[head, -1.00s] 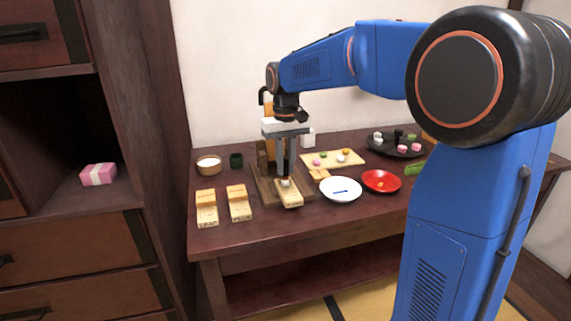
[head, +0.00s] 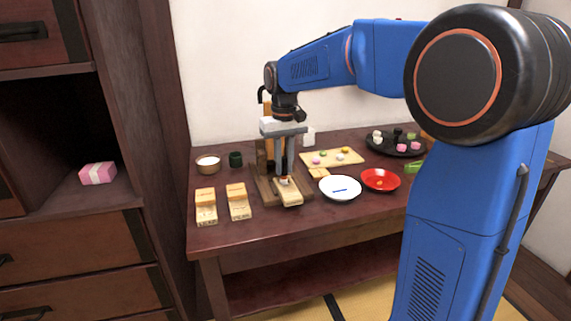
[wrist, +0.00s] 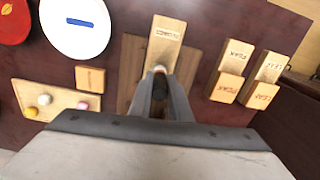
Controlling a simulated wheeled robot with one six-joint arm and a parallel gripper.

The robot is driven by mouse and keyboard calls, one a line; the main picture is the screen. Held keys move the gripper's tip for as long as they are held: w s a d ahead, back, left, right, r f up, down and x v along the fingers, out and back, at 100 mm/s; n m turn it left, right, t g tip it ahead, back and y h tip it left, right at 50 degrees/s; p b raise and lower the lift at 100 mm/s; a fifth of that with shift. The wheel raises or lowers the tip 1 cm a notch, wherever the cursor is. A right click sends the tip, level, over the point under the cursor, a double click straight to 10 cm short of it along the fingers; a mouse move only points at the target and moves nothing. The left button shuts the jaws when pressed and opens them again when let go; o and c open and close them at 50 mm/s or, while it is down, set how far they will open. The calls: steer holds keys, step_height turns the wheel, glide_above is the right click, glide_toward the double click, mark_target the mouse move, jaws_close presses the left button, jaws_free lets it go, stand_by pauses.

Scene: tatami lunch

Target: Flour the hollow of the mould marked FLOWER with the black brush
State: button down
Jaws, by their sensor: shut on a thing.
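My gripper (head: 283,170) is shut on the brush, pointing down over a pale wooden mould (head: 291,198). In the wrist view, the brush's dark handle (wrist: 159,105) is between the fingers and its pale tip (wrist: 159,69) is at the near end of that mould (wrist: 165,45). The mould's lettering is small and upside down there; I cannot read it surely. The fingers and brush cover the hollow, and I cannot tell whether the bristles touch it. The mould lies on a brown wooden board (head: 264,194). A bowl with white contents (head: 208,164) stands at the back left.
Two pairs of light wooden blocks, seemingly marked PEAK (wrist: 229,87) and LEAF (wrist: 260,95), stand beside the board. A dark cup (head: 235,159), white plate (head: 340,188), red plate (head: 380,180) and sweets board (head: 333,158) are nearby.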

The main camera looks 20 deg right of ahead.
steer(key=shift+w+d, duration=0.15)
steer(key=shift+w, duration=0.05)
stand_by(0.3)
steer(key=shift+s, duration=0.4)
steer(key=shift+w+d, duration=0.2)
stand_by(0.3)
steer(key=shift+a, duration=0.4)
steer(key=shift+w+d, duration=0.2)
stand_by(0.4)
steer(key=shift+s, duration=0.35)
steer(key=shift+w, duration=0.2)
steer(key=shift+r, duration=0.1)
stand_by(0.4)
steer(key=shift+r, duration=3.95)
